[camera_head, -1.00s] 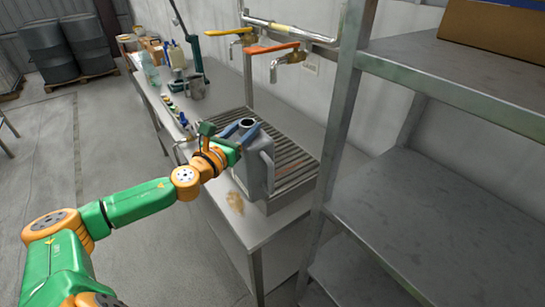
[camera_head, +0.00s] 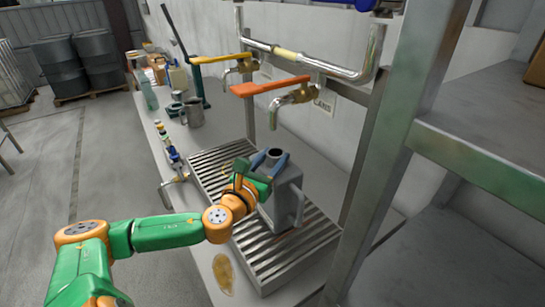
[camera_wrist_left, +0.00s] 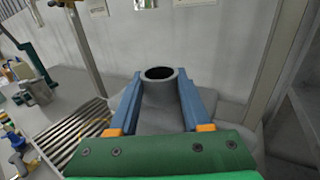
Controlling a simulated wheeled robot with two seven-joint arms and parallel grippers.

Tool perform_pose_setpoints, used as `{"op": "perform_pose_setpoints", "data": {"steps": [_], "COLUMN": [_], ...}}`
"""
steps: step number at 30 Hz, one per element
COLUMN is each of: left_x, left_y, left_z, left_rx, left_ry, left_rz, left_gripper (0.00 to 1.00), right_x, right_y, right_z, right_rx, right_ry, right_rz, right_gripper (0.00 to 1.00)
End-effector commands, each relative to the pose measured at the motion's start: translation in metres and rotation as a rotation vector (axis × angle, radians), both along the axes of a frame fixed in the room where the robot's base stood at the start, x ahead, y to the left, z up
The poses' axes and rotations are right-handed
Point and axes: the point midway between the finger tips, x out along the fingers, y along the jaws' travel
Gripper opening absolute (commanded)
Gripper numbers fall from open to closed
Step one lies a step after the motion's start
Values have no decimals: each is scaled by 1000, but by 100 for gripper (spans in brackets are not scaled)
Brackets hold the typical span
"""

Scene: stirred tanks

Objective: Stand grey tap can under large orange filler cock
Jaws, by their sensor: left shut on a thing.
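The grey tap can (camera_head: 284,203) is upright over the slatted drip grate on the bench. I cannot tell whether its base touches the slats. My left gripper (camera_head: 266,167) is shut on the can's neck, with a blue finger on each side. In the left wrist view the open neck (camera_wrist_left: 160,75) stands between the two fingers (camera_wrist_left: 160,105). My right gripper is not in view.
The slatted grate (camera_head: 215,165) has bare slats left of the can. A yellow-levered cock (camera_head: 235,64) is farther left. A grey metal jug (camera_head: 193,114) and bottles stand along the bench. A steel shelf post (camera_head: 385,150) rises close at right.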

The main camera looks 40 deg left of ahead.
Motion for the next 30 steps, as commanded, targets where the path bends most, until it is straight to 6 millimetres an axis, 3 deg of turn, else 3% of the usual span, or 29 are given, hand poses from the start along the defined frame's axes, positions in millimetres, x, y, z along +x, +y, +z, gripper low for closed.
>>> {"op": "perform_pose_setpoints", "data": {"steps": [8, 9, 12, 22, 30], "left_x": [0, 0, 0, 0, -48], "left_y": [0, 0, 0, 0, -5], "left_z": [-1, -1, 0, 3, -3], "left_rx": [1, 0, 0, 1, 12], "left_ry": [-2, -1, -1, -1, 7], "left_rz": [1, 1, 1, 1, 1], "left_gripper": [0, 54, 78, 78, 78], "right_x": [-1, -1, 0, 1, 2], "right_y": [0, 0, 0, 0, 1], "right_z": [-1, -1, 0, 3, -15], "right_rx": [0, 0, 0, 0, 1], "right_ry": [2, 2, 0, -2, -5], "right_rz": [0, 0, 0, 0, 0], "right_gripper": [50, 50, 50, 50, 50]}}
